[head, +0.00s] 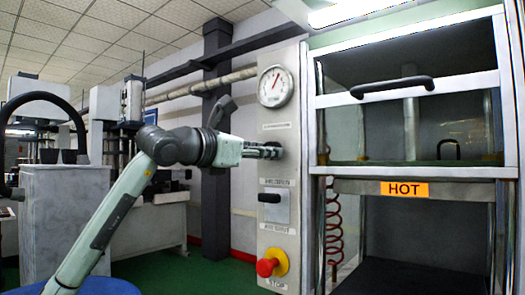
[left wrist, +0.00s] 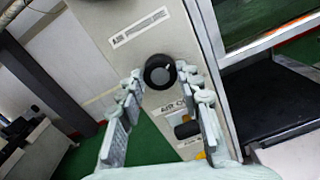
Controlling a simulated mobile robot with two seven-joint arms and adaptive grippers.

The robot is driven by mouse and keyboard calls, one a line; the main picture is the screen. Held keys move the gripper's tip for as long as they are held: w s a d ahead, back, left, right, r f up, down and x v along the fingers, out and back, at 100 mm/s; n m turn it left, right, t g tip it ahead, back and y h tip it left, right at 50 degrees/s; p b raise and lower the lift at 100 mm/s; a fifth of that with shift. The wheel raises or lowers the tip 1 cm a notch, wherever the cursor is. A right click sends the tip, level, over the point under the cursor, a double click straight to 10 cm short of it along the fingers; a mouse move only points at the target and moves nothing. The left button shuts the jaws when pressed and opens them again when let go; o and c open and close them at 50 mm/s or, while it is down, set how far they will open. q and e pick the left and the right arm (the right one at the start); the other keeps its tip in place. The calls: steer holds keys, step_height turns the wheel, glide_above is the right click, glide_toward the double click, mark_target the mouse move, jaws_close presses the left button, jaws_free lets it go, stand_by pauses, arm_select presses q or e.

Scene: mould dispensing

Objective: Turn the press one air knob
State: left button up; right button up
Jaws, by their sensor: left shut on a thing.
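The press one air knob is a round black knob (left wrist: 160,71) with a pale pointer mark, on the light grey control panel (head: 272,128). In the head view it is mostly hidden behind my fingertips. My left gripper (head: 272,152) reaches the panel from the left, below the gauge. In the left wrist view the fingertips of my left gripper (left wrist: 162,80) sit on either side of the knob, shut on it. My right gripper is in neither view.
A round gauge (head: 275,86) is above the knob. A black-handled switch (head: 270,198) and a red stop button (head: 267,267) on a yellow base are below. Right of the panel stands the press with a black door handle (head: 392,87) and an orange HOT sign (head: 405,189).

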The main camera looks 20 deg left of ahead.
arm_select(q)
steer(key=m+b, duration=0.1)
steer(key=m, duration=0.4)
steer(key=shift+m, duration=0.3)
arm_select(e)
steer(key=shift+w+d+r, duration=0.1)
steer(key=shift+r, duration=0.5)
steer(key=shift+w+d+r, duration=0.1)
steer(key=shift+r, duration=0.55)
arm_select(q)
steer(key=o, duration=1.2)
steer(key=shift+c, duration=0.2)
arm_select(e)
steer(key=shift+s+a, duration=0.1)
